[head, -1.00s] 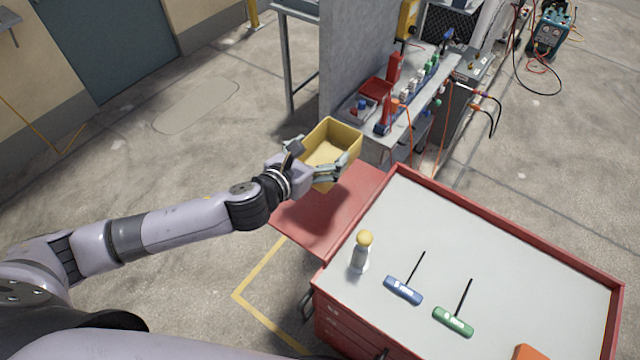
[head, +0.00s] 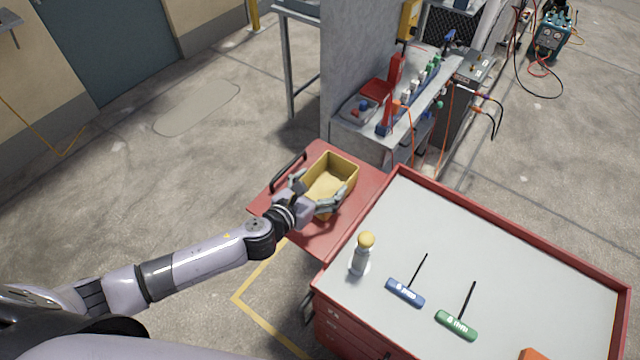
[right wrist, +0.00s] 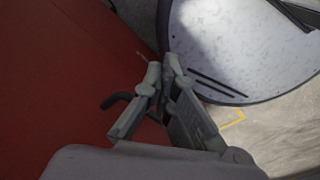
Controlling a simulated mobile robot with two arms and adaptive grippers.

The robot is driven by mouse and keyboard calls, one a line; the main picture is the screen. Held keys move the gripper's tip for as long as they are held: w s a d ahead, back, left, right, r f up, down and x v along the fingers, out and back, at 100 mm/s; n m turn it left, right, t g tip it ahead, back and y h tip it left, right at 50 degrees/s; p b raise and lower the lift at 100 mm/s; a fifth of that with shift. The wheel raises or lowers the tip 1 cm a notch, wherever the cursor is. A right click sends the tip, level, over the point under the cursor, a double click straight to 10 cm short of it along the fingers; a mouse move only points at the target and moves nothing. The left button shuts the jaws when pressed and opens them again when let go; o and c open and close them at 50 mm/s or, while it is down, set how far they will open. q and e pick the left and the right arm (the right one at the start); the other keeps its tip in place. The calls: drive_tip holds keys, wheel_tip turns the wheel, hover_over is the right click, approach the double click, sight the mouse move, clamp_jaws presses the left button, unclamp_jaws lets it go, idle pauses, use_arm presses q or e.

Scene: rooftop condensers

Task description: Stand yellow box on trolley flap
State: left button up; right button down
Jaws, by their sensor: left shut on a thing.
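The yellow box (head: 335,172) is upright and open at the top, over the middle of the red trolley flap (head: 365,185). My left gripper (head: 318,192) is shut on the box's near side. The hand hides part of that side and the box's underside, so I cannot tell whether the box touches the flap. The flap sticks out level from the left end of the trolley (head: 480,240). My right gripper (right wrist: 164,70) shows in the right wrist view, fingertips together and nothing between them, beside a red surface.
An orange item (head: 532,354) shows at the bottom edge. A black handle (head: 288,171) lines the flap's far-left edge. A bench (head: 372,143) stands behind.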

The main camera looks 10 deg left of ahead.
use_arm(q)
drive_tip(key=o, duration=1.1)
